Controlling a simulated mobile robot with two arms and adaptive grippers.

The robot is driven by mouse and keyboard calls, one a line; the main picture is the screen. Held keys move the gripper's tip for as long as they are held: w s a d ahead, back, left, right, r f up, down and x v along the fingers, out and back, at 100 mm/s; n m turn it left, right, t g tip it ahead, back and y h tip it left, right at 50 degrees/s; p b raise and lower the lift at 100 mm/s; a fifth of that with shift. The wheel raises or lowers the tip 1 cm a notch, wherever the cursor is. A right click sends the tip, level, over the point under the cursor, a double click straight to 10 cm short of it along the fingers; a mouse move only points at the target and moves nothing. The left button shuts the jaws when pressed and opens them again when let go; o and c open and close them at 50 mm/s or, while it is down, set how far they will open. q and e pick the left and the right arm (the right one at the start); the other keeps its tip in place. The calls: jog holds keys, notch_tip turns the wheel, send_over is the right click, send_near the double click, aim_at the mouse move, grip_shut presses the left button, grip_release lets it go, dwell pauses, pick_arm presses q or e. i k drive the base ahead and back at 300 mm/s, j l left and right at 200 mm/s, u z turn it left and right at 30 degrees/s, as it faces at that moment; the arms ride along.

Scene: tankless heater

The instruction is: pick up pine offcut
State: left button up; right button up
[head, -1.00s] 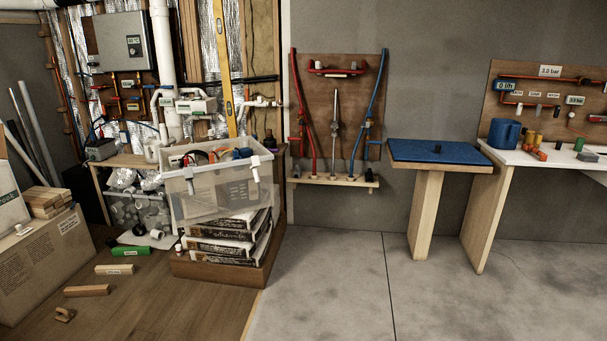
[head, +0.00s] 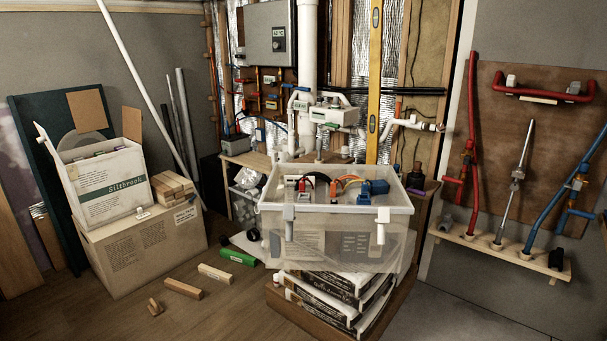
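Several small blocks lie on the wooden floor at the lower left, and I cannot tell for certain which is the pine offcut. One is a pale wooden block with a label (head: 215,273). Left of it lies a plain orange-brown wooden block (head: 184,288), and beyond that a small brown wooden piece (head: 155,306). A green labelled block (head: 237,257) lies behind the pale one. A stack of wooden pieces (head: 172,188) sits on a large cardboard box (head: 145,250). Neither of my grippers is in view.
A clear plastic bin (head: 340,245) with hoses and a blue item stands on stacked bags (head: 335,295) right of the blocks. An open white carton (head: 105,190) sits on the cardboard box. Pipes lean at the back wall. The floor in front of the blocks is clear.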

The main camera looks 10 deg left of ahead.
aim_at(226, 278)
jog(key=i+j+u, duration=0.2)
jog(key=u, duration=0.2)
jog(key=i+u, duration=1)
jog(key=u, duration=0.15)
jog(key=i+z, duration=0.15)
jog(key=i, duration=0.35)
jog(key=i+j+z, duration=0.2)
jog(key=i, duration=0.3)
jog(key=i+j+z, duration=0.15)
jog(key=i, duration=0.35)
jog(key=i+j+z, duration=0.15)
jog(key=i, duration=0.3)
